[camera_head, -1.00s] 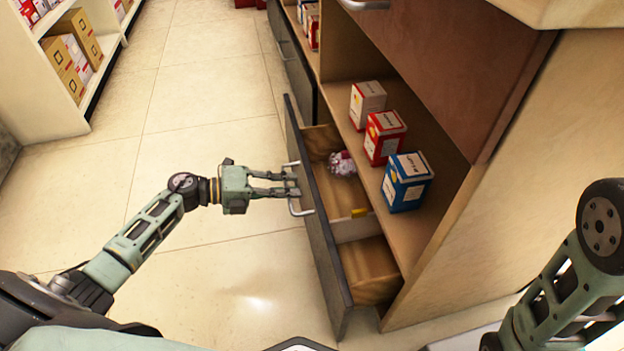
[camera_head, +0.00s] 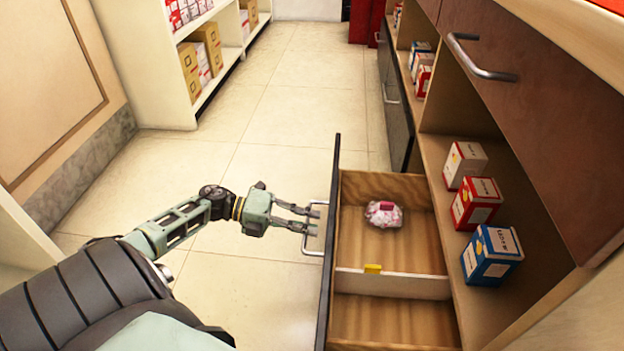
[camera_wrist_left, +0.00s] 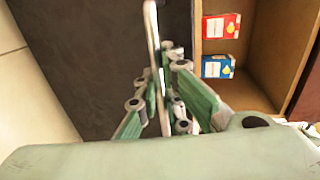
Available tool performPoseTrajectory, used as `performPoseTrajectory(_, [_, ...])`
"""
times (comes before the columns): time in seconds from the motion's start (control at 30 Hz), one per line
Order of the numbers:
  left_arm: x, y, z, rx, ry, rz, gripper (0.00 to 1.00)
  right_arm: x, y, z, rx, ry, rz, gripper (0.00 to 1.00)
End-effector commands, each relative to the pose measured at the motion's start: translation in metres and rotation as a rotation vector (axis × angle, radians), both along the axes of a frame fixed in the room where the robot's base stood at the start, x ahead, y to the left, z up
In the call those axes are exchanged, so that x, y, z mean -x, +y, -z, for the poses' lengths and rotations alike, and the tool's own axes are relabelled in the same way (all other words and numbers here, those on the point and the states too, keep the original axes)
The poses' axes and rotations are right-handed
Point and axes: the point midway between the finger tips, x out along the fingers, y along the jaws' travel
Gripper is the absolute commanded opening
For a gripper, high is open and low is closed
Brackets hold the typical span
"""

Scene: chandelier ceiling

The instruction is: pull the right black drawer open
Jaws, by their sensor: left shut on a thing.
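The black drawer (camera_head: 328,240) stands pulled out from the cabinet, its dark front facing left in the head view. Its wooden inside is split by a divider (camera_head: 395,284) with a small yellow piece on it. A pink and white item (camera_head: 383,214) lies in the far compartment. My left gripper (camera_head: 312,220) is shut on the drawer's silver handle (camera_head: 308,250). In the left wrist view the handle (camera_wrist_left: 152,50) runs between the fingers (camera_wrist_left: 165,95), against the dark drawer front (camera_wrist_left: 100,60). My right gripper is in neither current view.
White, red and blue boxes (camera_head: 491,254) stand on the shelf above the drawer. A brown upper front with a handle (camera_head: 480,60) overhangs them. Another dark drawer (camera_head: 394,105) is shut farther back. The tiled floor (camera_head: 270,110) is clear left of the drawer.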

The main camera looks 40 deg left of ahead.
Motion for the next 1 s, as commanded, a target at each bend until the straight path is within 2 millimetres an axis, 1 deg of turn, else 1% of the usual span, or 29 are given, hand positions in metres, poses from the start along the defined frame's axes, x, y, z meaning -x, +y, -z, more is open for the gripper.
performPoseTrajectory(0.2, [0.000, 0.000, 0.001, -0.001, 0.001, 0.001, 0.00, 0.000, 0.000, 0.000, 0.000, 0.001, 0.000, 0.40])
performPoseTrajectory(0.23, [0.000, 0.000, 0.001, -0.001, 0.001, 0.001, 0.10, 0.000, 0.000, 0.000, 0.000, 0.001, 0.000, 0.40])
performPoseTrajectory(0.43, [0.000, 0.000, 0.000, -0.001, 0.001, 0.000, 0.27, 0.000, 0.000, 0.000, 0.000, 0.001, 0.000, 0.40])
performPoseTrajectory(0.77, [0.001, 0.001, 0.000, 0.000, 0.001, 0.000, 0.27, -0.001, 0.000, 0.001, 0.003, 0.006, 0.003, 0.40])
performPoseTrajectory(0.87, [0.006, 0.009, -0.001, -0.002, 0.003, -0.001, 0.27, -0.001, 0.000, 0.001, 0.003, 0.004, 0.002, 0.40])
performPoseTrajectory(0.97, [0.015, 0.022, -0.004, -0.003, 0.004, -0.001, 0.27, -0.001, 0.000, 0.001, 0.002, 0.004, 0.001, 0.40])
performPoseTrajectory(1.0, [0.020, 0.030, -0.006, -0.004, 0.005, -0.002, 0.27, -0.001, 0.000, 0.000, 0.002, 0.004, 0.001, 0.40])
